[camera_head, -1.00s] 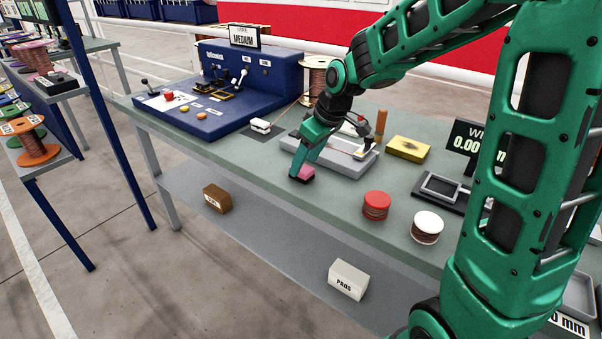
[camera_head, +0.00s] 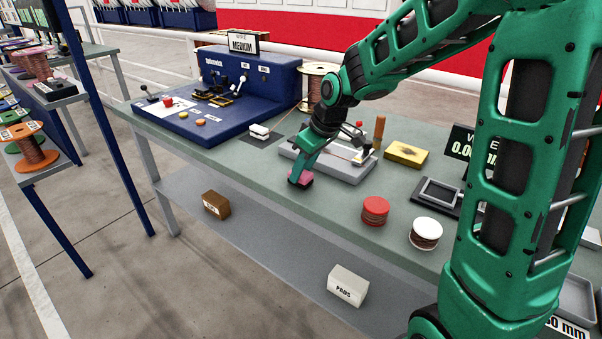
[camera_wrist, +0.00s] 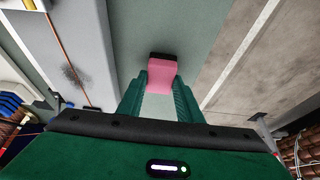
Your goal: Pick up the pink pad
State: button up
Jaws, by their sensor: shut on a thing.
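The pink pad (camera_head: 304,180) is at the tip of my gripper (camera_head: 297,179), near the front edge of the green-grey workbench (camera_head: 330,203). In the wrist view the pink pad (camera_wrist: 161,75) sits between the two green fingers of my gripper (camera_wrist: 160,88), with a dark end beyond it. The fingers are shut on it. I cannot tell whether the pad touches the bench top or is just above it.
A grey fixture (camera_head: 335,160) stands just behind my gripper. A red-topped spool (camera_head: 375,210) and a white-topped spool (camera_head: 425,233) stand to the right. A yellow block (camera_head: 406,153) lies behind them. A blue machine (camera_head: 225,105) is at left; a PADS box (camera_head: 347,286) is on the lower shelf.

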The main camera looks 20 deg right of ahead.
jog(key=r, duration=0.4)
jog(key=shift+a+r, duration=0.15)
jog(key=shift+a, duration=0.05)
jog(key=s+a+r, duration=0.3)
jog(key=a+r, duration=0.3)
jog(key=a, duration=0.4)
jog(key=shift+s+a+r, duration=0.25)
jog(key=shift+s+a, duration=0.1)
jog(key=o, duration=0.3)
jog(key=shift+c, duration=1)
